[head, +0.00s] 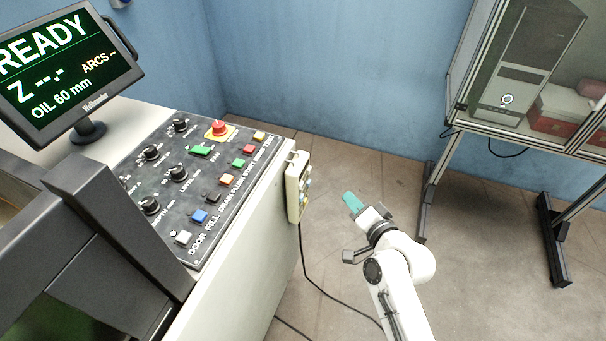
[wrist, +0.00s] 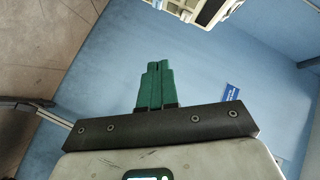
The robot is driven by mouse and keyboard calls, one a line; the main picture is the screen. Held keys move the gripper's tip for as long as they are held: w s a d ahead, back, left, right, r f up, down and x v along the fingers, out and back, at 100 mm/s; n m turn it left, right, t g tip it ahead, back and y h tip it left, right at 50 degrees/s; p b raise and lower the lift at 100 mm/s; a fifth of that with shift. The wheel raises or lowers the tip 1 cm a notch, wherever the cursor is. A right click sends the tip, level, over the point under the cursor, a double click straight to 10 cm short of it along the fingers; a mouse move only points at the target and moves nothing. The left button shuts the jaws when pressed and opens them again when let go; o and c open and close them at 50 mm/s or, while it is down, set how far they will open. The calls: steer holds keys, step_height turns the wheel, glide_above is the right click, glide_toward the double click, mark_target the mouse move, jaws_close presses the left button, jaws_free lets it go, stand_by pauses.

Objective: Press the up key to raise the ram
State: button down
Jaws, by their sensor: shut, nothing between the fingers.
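A pale hand-held control box (head: 296,186) hangs on the right side of the machine console, with small keys on its right-hand face and a dark cable below. The keys are too small to read, so I cannot tell which is the up key. My gripper (head: 349,198) is shut and empty, with teal fingers, to the right of the control box and apart from it. In the wrist view my gripper (wrist: 154,67) shows both fingers together, touching nothing. The ram is not recognisable in view.
The console panel (head: 215,185) carries knobs, coloured buttons and a red mushroom button (head: 218,128). A screen (head: 65,65) reads READY. A glass-fronted cabinet (head: 530,80) on dark legs stands at the right. Open floor (head: 400,175) lies between, with a cable (head: 325,290) across it.

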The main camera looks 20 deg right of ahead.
mark_target(302, 185)
stand_by(0.3)
steer(key=w+a+p, duration=0.4)
steer(key=w+a, duration=0.1)
steer(key=a, duration=0.2)
stand_by(0.4)
steer(key=shift+w+a, duration=0.15)
stand_by(1.8)
steer(key=shift+w+a+p, duration=0.15)
steer(key=shift+a+p, duration=0.1)
steer(key=shift+p, duration=0.2)
